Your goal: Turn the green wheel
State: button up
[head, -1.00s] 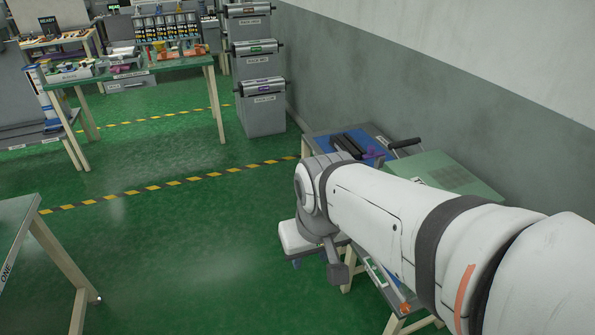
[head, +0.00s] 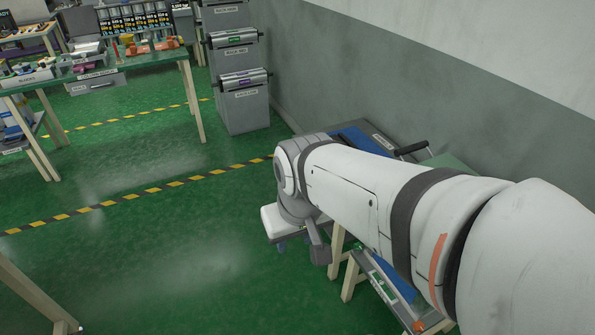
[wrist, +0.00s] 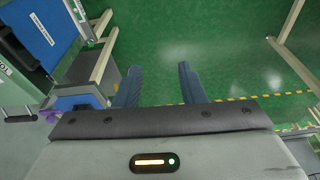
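A stack of grey units stands at the back against the wall in the head view. Each unit has a silver roller with dark ends on its front. The middle roller has a green band (head: 234,38), the only green wheel-like part I can make out; the lower one has a purple band (head: 244,82). My gripper (wrist: 160,88) shows in the wrist view with its two dark fingers apart, only green floor between them. It is far from the stack. In the head view my arm hides its fingers.
A green-topped table (head: 150,66) with bins and bottles stands at the back left. A bench with a blue tray (head: 358,138) and a black handle (head: 411,148) is close beside my arm. A yellow-black floor line (head: 140,193) crosses open green floor.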

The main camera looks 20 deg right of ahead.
jog(key=shift+o, duration=0.4)
jog(key=shift+d, duration=0.2)
